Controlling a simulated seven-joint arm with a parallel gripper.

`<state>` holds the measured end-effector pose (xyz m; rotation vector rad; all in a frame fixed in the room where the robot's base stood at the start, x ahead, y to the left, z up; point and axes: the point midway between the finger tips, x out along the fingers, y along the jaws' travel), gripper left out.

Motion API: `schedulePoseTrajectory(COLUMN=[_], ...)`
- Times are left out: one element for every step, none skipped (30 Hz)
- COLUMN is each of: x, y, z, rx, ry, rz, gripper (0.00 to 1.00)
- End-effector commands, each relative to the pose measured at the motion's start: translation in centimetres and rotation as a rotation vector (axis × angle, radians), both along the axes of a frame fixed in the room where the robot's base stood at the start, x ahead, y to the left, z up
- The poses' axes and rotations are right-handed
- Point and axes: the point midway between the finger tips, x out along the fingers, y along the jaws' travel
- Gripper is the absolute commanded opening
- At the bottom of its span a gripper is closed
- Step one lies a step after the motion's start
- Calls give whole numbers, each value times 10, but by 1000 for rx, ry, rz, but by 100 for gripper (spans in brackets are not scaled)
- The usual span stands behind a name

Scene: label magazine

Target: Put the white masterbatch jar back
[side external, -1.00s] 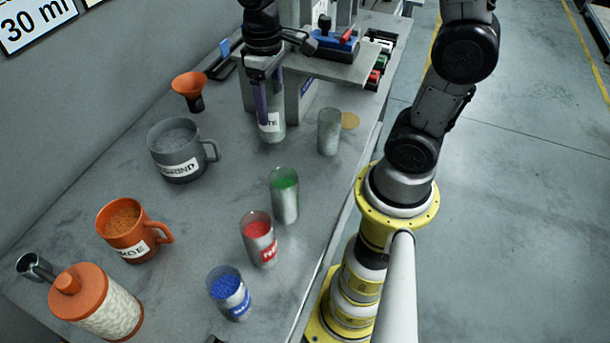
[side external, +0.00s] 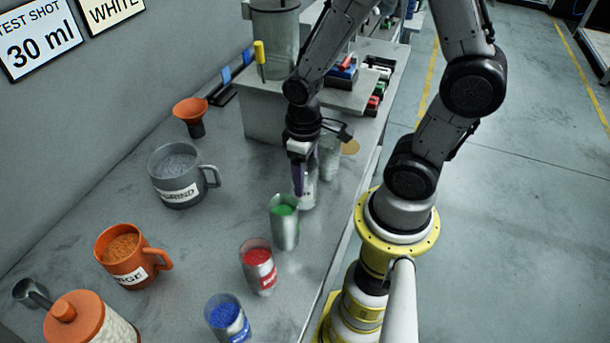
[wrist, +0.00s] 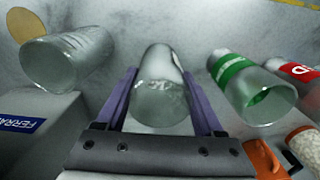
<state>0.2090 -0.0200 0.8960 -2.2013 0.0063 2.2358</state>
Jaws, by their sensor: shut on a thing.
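The white masterbatch jar (side external: 308,192) is a pale, clear-walled cup between the green jar (side external: 285,228) and a clear jar (side external: 330,160). My gripper (side external: 303,190) points down with its purple fingers shut on it. In the wrist view the jar (wrist: 162,88) sits upright between both fingers. Its label is hidden from view, and I cannot tell whether its base touches the bench. The green jar (wrist: 240,85) is right of it in the wrist view, apart from it, and the clear jar (wrist: 68,58) is left.
The red jar (side external: 258,268) and blue jar (side external: 228,320) continue the row toward the front. A grey mug (side external: 178,178), orange mug (side external: 125,255) and orange funnel (side external: 190,115) stand to the left. A grey machine block (side external: 265,122) is behind. The bench middle is clear.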

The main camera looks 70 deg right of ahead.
Motion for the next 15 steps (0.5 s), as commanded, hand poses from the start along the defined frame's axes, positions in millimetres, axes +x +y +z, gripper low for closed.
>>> schedulePoseTrajectory(x=[0,0,0,0,0,0,0,0,0,0,0,0,0,0,0], y=[0,0,0,0,0,0,0,0,0,0,0,0,0,0,0], z=[-3,-3,-3,-3,-3,-3,-3,-3,-3,-4,-5,-6,-7,-6,-6], rx=[0,0,0,0,0,0,0,0,0,0,0,0,0,0,0], ry=[1,0,-1,-2,-2,-2,-2,-2,-1,-1,-1,-1,0,-1,-1], rz=[0,0,0,0,0,0,0,0,0,0,0,0,0,0,0], gripper=[5,5,5,5,5,5,5,5,5,5,5,5,5,75,82])
